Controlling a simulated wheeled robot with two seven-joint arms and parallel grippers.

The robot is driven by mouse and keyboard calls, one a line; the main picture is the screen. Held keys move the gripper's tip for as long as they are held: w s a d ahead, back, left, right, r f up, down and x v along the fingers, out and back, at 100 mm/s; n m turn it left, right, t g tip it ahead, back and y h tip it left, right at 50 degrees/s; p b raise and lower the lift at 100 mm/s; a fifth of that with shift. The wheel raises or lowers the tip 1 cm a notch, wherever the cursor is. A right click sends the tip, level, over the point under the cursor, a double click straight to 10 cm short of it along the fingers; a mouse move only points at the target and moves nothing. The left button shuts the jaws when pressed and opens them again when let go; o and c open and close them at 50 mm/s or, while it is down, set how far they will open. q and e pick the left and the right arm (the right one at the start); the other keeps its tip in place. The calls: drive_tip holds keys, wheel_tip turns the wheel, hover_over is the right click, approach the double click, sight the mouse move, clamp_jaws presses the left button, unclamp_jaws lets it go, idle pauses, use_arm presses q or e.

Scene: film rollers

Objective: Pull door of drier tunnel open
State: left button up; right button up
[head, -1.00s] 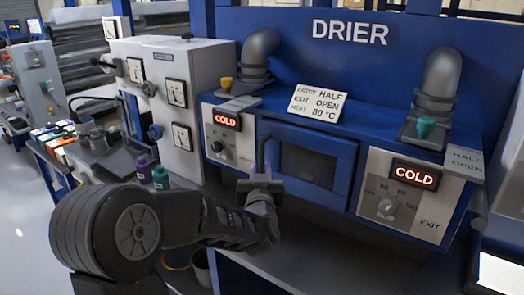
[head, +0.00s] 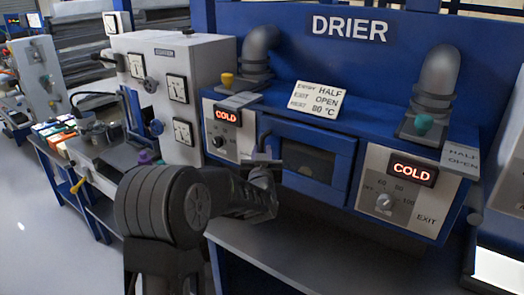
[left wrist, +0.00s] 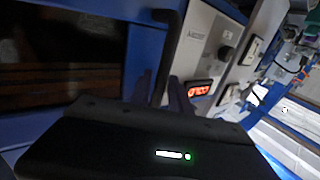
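The drier tunnel's blue door (head: 345,168) with a dark window sits flush in the front panel and looks closed. Its dark bar handle (head: 264,142) runs along the door's left edge. In the left wrist view the handle (left wrist: 170,45) is upright and its lower end runs between my two fingers. My left gripper (head: 262,163) is at the handle's lower part in the head view. In the left wrist view the gripper (left wrist: 160,92) has its fingers apart, one on each side of the bar. Contact with the bar cannot be made out. My right gripper is not in view.
Panels with COLD displays flank the door, the left one (head: 227,117) and the right one (head: 412,172). A card (head: 317,98) reads half, open, 80 °C. A grey cabinet with dials (head: 160,65) stands at left. A grey surface (head: 300,250) lies below the door.

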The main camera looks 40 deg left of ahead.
use_arm(q)
clamp_jaws()
idle(1.5)
